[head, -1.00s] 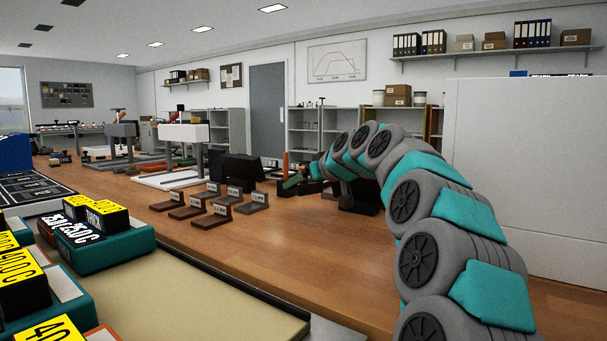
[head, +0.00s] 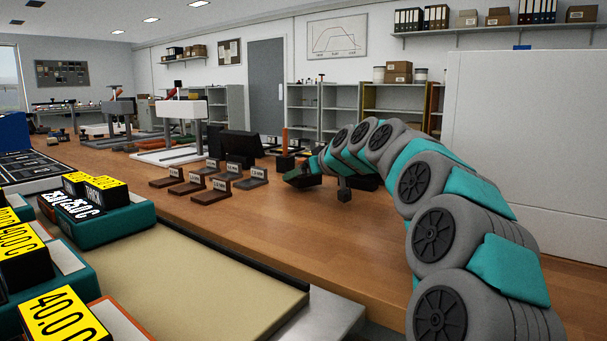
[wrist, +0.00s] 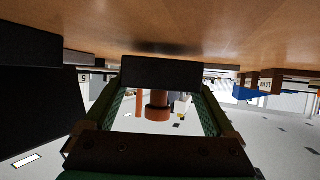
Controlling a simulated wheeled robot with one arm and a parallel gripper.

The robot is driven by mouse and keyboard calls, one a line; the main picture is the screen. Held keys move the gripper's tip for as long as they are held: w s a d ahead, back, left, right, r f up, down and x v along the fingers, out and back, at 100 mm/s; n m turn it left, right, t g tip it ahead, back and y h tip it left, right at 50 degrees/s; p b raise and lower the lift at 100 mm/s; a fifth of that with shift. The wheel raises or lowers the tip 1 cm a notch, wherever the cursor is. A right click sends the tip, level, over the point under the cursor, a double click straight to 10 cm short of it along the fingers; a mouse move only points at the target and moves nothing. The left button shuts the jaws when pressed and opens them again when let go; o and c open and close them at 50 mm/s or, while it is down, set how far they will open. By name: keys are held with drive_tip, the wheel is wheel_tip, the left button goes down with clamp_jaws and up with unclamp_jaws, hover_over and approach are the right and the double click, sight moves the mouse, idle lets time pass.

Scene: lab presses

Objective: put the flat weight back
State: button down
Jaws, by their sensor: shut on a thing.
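My gripper (wrist: 163,95) is shut on a flat dark block, which appears to be the flat weight (wrist: 162,72), between its green fingers in the wrist view. The block lies across the fingertips, close to the wooden bench top (wrist: 170,30); I cannot tell whether it touches. In the head view my gripper (head: 298,177) is low over the bench, right of the small labelled stands. The weight cannot be made out clearly there.
Several small labelled stands (head: 212,197) are left of my gripper, with a dark screen (head: 238,146) behind them. A black block (head: 286,162) stands just behind my gripper. Bare bench (head: 300,225) lies in front. A large white cabinet (head: 530,150) is at right.

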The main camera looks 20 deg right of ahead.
drive_tip(key=shift+f+b, duration=0.4)
drive_tip(key=shift+b, duration=0.05)
unclamp_jaws()
drive_tip(key=shift+r+p, duration=0.7)
drive_tip(key=shift+p, duration=0.05)
drive_tip(key=b+v, duration=0.1)
drive_tip(key=v, duration=1.1)
drive_tip(key=shift+d+f, duration=0.1)
drive_tip(key=shift+f, duration=0.05)
